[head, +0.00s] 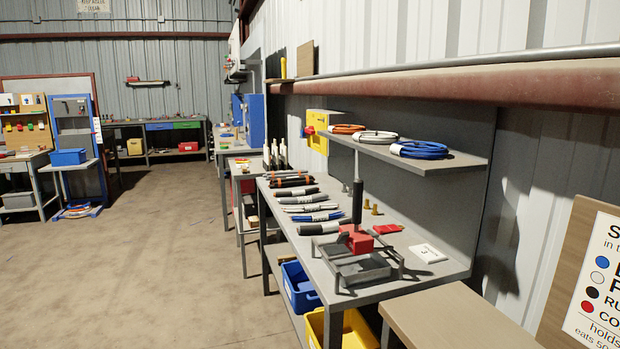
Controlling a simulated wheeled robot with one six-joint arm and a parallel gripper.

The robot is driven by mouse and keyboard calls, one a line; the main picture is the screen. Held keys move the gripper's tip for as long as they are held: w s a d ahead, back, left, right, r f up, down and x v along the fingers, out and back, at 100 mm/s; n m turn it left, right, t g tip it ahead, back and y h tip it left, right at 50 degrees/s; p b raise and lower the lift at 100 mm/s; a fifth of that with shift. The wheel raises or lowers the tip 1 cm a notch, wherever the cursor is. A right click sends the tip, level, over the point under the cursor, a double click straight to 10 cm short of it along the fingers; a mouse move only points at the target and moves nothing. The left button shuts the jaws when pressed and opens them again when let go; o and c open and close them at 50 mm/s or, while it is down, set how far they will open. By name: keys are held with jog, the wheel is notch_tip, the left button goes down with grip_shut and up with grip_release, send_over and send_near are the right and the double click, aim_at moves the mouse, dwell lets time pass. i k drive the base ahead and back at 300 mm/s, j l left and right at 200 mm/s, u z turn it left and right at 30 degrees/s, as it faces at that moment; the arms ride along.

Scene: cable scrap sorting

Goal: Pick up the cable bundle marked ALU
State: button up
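Several cable bundles lie in a row on the grey workbench (400,292), to the right of the picture's middle. They include a blue bundle (318,217), a dark grey bundle (322,228), a whitish bundle (309,207) and a dark bundle with orange ends (295,191). Some carry pale labels, too small to read, so I cannot tell which is marked ALU. Coiled cables in orange (346,128), white (375,136) and blue (419,150) lie on the shelf above. My gripper is not in view.
A red-headed tool (357,240) with a dark upright handle and a metal tray stand on the bench near the bundles. A blue bin (299,287) and a yellow bin (340,328) sit below. The concrete floor (170,270) left of the bench is open.

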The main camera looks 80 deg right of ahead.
aim_at(269, 176)
jog(key=z, duration=2.75)
